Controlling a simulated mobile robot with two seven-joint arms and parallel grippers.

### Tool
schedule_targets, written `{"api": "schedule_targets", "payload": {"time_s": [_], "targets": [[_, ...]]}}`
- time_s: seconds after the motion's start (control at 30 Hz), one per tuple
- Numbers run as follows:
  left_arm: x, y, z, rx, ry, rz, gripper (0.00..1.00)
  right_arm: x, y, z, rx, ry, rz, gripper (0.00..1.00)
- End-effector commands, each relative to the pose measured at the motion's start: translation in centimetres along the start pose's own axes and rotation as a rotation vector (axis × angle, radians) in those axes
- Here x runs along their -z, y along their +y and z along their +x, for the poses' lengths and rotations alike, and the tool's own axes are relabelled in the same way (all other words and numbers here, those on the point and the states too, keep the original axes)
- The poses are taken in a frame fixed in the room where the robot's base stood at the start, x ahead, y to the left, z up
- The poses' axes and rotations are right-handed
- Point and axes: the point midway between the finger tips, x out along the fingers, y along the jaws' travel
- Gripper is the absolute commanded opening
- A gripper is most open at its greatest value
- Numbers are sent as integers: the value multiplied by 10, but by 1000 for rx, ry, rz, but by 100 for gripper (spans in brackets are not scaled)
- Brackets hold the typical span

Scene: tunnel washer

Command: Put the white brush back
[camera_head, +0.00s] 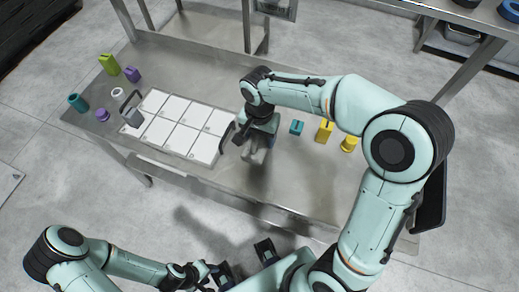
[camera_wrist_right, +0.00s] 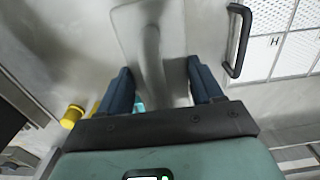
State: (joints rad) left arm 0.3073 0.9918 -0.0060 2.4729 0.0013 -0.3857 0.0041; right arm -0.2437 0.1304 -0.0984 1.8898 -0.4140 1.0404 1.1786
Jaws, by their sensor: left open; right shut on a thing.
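The white brush (camera_head: 255,155) shows as a pale grey-white piece under my right gripper (camera_head: 262,136), over the metal table to the right of the tray. In the right wrist view, the brush's pale broad part and curved handle (camera_wrist_right: 152,50) lie between the two blue fingers of my right gripper (camera_wrist_right: 162,88), which is shut on it. The head view does not show clearly whether the brush touches the table. My left gripper (camera_head: 243,263) is open and empty, in front of the table near the bottom of the head view.
A tray of white lidded compartments (camera_head: 193,141) with black end handles sits on the metal table (camera_head: 188,62). Green (camera_head: 109,65) and purple (camera_head: 132,74) blocks and a teal cylinder (camera_head: 77,103) stand left. Teal (camera_head: 296,127) and yellow (camera_head: 324,131) blocks stand right.

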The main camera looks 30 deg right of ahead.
Motion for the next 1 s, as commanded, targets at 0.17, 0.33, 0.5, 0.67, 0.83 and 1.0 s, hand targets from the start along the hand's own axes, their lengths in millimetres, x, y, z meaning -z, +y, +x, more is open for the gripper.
{"api": "schedule_targets", "payload": {"time_s": [0.17,0.33,0.5,0.67,0.83,1.0], "targets": [[-1,-2,4,0,-2,0,43,0,0,27,0,0,0,32],[-1,-2,5,1,-2,-1,43,0,0,43,-1,-1,0,32],[-2,-3,8,1,-4,-1,43,0,0,68,-2,-1,0,32],[-2,-4,9,1,-4,-1,43,0,0,74,2,1,0,32],[-2,-4,8,1,-4,-1,43,0,0,74,2,1,0,32],[-2,-5,12,2,-5,-2,43,0,0,78,1,0,0,72]]}}
